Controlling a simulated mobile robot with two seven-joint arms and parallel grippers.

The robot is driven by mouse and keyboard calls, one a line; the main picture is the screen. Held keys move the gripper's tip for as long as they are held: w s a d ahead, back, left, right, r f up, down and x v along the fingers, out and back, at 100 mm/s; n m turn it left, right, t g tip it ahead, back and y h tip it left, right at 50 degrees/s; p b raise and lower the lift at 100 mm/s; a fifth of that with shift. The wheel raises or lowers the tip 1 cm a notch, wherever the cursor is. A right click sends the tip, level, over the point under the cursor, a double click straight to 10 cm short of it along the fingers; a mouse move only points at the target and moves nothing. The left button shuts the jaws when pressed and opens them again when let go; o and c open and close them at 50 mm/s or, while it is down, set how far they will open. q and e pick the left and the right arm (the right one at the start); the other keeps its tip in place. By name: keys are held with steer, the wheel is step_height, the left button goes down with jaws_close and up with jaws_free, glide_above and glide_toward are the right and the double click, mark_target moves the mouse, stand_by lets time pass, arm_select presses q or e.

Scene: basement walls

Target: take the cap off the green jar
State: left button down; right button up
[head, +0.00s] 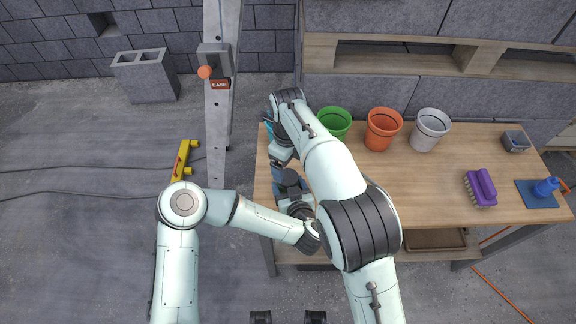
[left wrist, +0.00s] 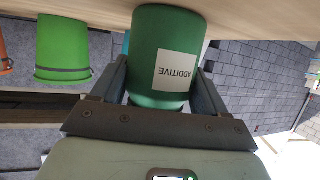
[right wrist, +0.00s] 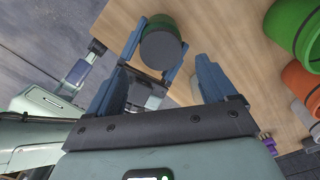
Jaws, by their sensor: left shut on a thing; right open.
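The green jar (left wrist: 170,55) with a white ADDITIVE label stands on the workbench, upside down in the left wrist view. Its dark grey cap (right wrist: 163,50) faces up in the right wrist view and shows as a small dark disc in the head view (head: 290,176). My left gripper (left wrist: 162,75) is shut on the jar's body, one finger on each side. My right gripper (right wrist: 163,68) is open above the jar, with the cap in line between its fingers and apparently not touched. My right arm hides part of the bench in the head view.
Green (head: 334,121), orange (head: 383,128) and white (head: 431,129) pots stand along the back of the workbench (head: 440,195). A purple brush (head: 481,187), a blue stamp-like thing on a mat (head: 545,187) and a small grey box (head: 516,140) are at right. The middle is clear.

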mark_target(288, 177)
steer(key=shift+r+m, duration=0.9)
steer(key=shift+r, duration=0.05)
steer(key=shift+m, duration=0.3)
step_height(288, 177, down, 8)
steer(key=shift+r, duration=0.25)
steer(key=c, duration=1.1)
steer(key=shift+n, duration=1.7)
steer(key=o, duration=1.2)
steer(key=shift+c, duration=0.2)
